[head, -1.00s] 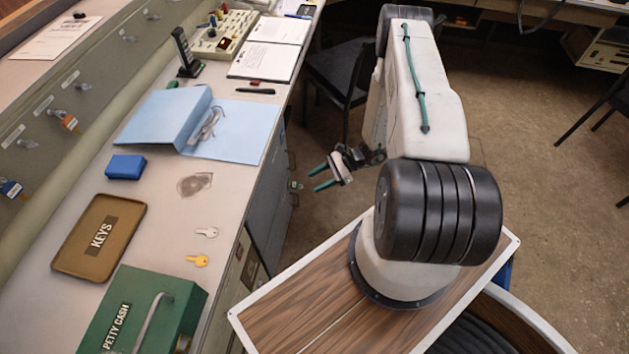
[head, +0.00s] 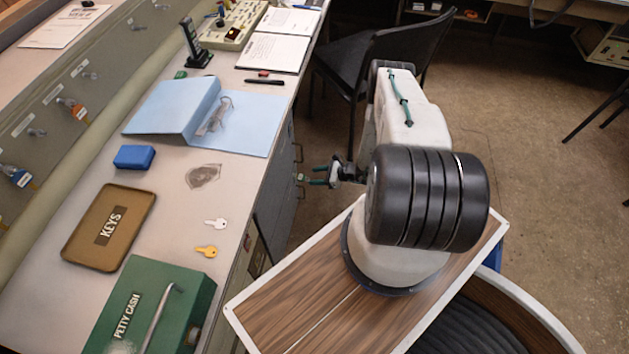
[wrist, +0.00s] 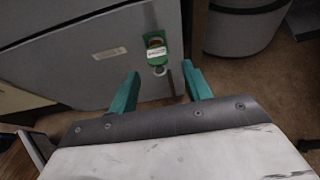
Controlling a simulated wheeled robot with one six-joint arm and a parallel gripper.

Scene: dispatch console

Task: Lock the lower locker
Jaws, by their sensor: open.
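The grey locker door (wrist: 85,60) under the counter fills the left and middle of the wrist view. A green tag (wrist: 154,58) with a white label hangs on it near its right edge, with a round metal piece at its lower end. Whether a key sits in a lock there is too small to tell. My gripper (wrist: 163,84) is open and empty, its green fingers on either side below the tag, apart from it in the picture. In the head view, my gripper (head: 309,176) points left at the grey fronts (head: 275,205) below the counter.
A black chair (head: 385,60) stands behind my arm. A grey bin (wrist: 240,25) is right of the door.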

